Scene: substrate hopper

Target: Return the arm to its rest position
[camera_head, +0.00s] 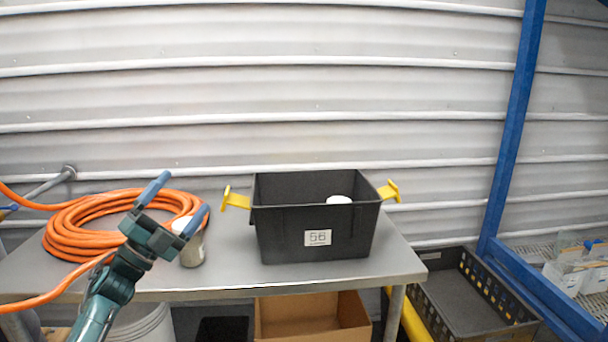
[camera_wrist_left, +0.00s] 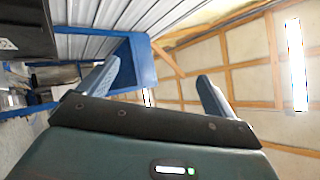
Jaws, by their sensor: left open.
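My left gripper (camera_head: 174,205) is open and empty in the head view, raised in front of the table's left part with its blue fingers apart. In the left wrist view its two fingers (camera_wrist_left: 158,90) are spread with nothing between them. A black bin (camera_head: 283,237) with yellow handles and a label reading 56 stands on the grey table (camera_head: 225,274). A white round top (camera_head: 339,199) shows inside the bin. A jar with a white lid (camera_head: 192,250) stands on the table, partly hidden behind my left gripper. My right gripper is not in view.
A coil of orange hose (camera_head: 75,228) lies on the table's left side. Below are a cardboard box (camera_head: 311,316) and a white bucket (camera_head: 142,322). A black crate (camera_head: 465,300) and a blue post (camera_head: 512,120) stand at right. The table's front right is clear.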

